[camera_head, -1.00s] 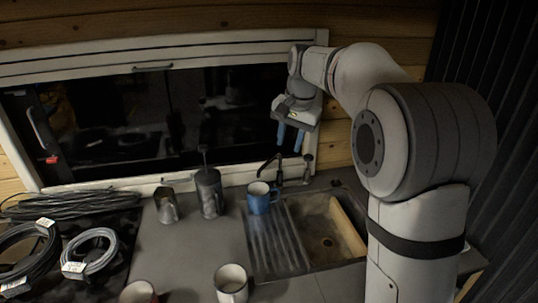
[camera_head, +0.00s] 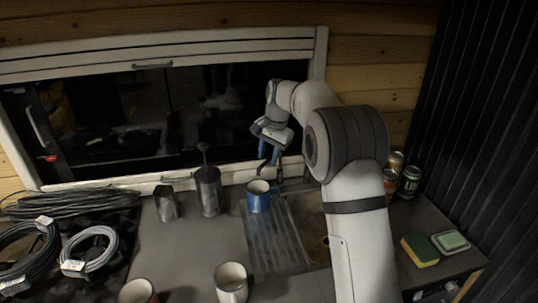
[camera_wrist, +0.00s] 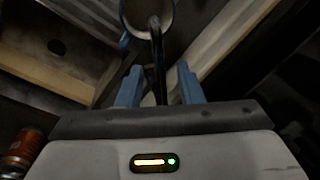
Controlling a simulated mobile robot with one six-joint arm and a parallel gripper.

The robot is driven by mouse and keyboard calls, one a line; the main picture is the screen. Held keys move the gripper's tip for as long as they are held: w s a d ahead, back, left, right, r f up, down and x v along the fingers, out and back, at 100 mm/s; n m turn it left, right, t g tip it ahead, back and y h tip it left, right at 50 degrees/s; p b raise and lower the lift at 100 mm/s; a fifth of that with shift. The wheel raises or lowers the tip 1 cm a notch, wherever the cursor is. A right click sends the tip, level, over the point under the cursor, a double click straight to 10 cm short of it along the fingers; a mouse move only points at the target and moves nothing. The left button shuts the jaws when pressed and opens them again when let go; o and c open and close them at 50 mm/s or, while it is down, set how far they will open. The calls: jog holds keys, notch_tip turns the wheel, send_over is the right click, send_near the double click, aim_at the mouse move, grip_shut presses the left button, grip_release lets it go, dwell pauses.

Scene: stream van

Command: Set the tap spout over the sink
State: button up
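The dark tap spout (camera_wrist: 156,60) runs up the middle of the wrist view, between the two blue fingers of my gripper (camera_wrist: 158,80). The fingers are apart, with gaps beside the spout. The spout's far end lies over or near the mouth of a blue mug (camera_wrist: 148,12), away from the basin. In the head view, my gripper (camera_head: 268,153) is above the tap (camera_head: 279,174), by the window sill. The sink basin (camera_head: 309,228) is mostly hidden by my arm in the head view; it also shows at left in the wrist view (camera_wrist: 60,48).
The blue mug (camera_head: 258,197) stands at the back of the ribbed drainboard (camera_head: 276,240), close to the tap. A dark grey canister (camera_head: 208,190) and a metal cup (camera_head: 165,203) are left of it. Cans (camera_head: 409,182) and a sponge (camera_head: 420,250) lie to the right.

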jog(key=shift+f, duration=0.25)
grip_shut()
dwell(0.5)
